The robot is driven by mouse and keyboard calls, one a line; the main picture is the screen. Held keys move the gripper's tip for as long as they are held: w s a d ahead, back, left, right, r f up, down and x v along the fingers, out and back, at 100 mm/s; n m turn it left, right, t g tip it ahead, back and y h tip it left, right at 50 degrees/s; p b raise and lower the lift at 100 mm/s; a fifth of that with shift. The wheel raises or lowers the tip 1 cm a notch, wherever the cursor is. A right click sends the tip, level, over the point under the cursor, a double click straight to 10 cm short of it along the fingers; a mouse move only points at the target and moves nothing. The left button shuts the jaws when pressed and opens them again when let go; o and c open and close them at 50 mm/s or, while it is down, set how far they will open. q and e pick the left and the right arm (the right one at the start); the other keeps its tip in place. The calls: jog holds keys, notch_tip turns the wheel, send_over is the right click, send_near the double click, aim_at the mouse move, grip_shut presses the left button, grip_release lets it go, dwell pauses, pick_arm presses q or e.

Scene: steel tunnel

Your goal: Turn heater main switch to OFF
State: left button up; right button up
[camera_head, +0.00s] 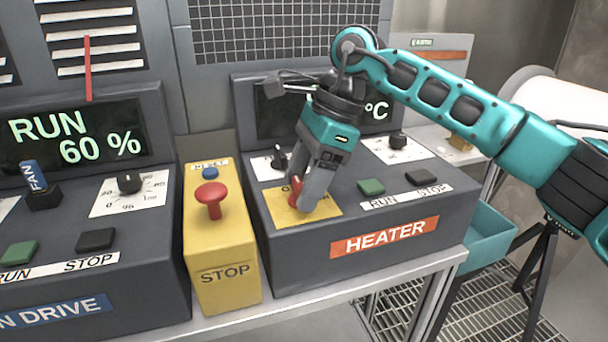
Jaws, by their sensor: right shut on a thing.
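The heater box (355,217) is a dark grey console with an orange HEATER label, on the bench right of the yellow STOP box. Its main switch (294,192) is a red handle on a yellow plate (283,215) at the box's left front. My right gripper (300,198) reaches down from the upper right and is shut on the red handle. The fingers hide much of the handle and the plate's lettering, so I cannot read the switch position. The arm covers part of the heater display (376,112), where "°C" shows. My left gripper is not in view.
The yellow box with a red STOP button (211,197) stands close left of the heater box. A fan drive console (90,230) showing RUN 60 % is farther left. Green (371,187) and black (421,177) buttons sit right of the switch. A teal bin (487,240) is at the right.

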jog(key=shift+n, duration=0.3)
jog(key=o, duration=1.1)
jog(key=shift+c, duration=0.2)
jog(key=v, duration=1.3)
jog(key=shift+w+a, duration=0.15)
